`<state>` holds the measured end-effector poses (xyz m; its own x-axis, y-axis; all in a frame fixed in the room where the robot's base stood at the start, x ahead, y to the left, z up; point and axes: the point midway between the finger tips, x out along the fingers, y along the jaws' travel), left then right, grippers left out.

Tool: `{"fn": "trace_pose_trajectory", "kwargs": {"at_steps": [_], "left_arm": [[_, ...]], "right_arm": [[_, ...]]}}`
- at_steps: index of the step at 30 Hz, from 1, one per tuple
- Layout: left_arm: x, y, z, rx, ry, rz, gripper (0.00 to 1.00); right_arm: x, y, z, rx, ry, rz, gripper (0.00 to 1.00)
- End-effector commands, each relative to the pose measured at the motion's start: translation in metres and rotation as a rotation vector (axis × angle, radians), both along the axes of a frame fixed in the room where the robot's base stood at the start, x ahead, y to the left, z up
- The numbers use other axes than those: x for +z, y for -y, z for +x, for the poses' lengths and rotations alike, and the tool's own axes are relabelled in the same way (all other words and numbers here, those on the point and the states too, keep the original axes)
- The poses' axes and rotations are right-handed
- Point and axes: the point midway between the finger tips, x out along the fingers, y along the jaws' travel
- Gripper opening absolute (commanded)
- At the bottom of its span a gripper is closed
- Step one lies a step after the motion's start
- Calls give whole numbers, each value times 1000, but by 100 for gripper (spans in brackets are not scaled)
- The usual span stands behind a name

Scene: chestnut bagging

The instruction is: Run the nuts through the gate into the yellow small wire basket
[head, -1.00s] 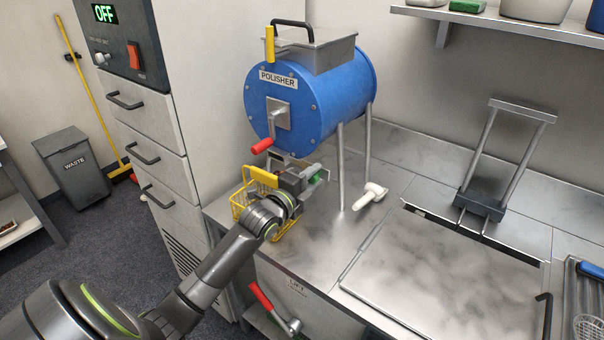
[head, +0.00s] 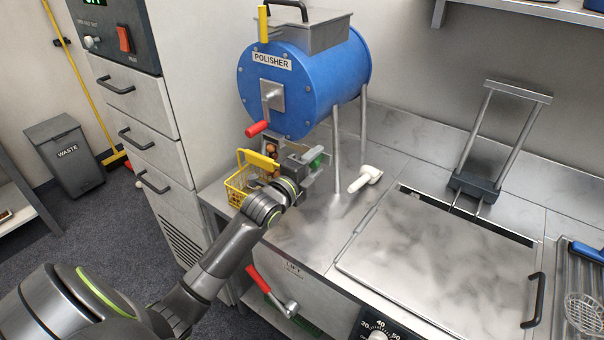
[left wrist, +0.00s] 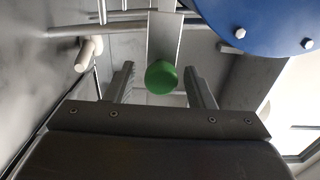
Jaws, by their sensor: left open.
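The blue polisher drum (head: 305,85) stands on legs on the steel counter. Brown nuts (head: 271,151) show at its outlet, above the yellow wire basket (head: 238,187), which has a yellow handle plate. The basket's inside is partly hidden by my arm. The gate's green knob (head: 315,160) is just right of the outlet; it also shows in the left wrist view (left wrist: 161,77) on a flat metal bar. My left gripper (head: 308,166) is open, with its fingers (left wrist: 160,85) on either side of the knob. Contact cannot be told. My right gripper is out of view.
A white scoop-like tool (head: 366,179) lies on the counter right of the polisher legs. A red-handled crank (head: 258,279) juts from the counter front. A large steel lid (head: 425,250) covers the right side. Grey drawers (head: 150,150) stand at left.

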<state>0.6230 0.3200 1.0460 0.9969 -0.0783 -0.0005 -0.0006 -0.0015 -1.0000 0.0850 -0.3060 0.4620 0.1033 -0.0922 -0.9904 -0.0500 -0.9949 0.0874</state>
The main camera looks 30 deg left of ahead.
Motion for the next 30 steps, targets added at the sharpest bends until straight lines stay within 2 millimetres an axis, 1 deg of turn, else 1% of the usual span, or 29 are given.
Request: {"fn": "trace_pose_trajectory", "kwargs": {"at_steps": [5,11,18,24,30], "left_arm": [[-2,-2,-19,0,-2,3,49],[-3,-4,-57,-1,-2,5,49],[-3,-8,-108,-1,-4,5,49],[-2,-10,-144,-1,-4,3,49],[-1,-12,-165,0,-2,3,49]], "right_arm": [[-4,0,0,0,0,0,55],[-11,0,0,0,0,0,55],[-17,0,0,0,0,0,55],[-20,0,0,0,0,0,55],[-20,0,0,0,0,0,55]]}}
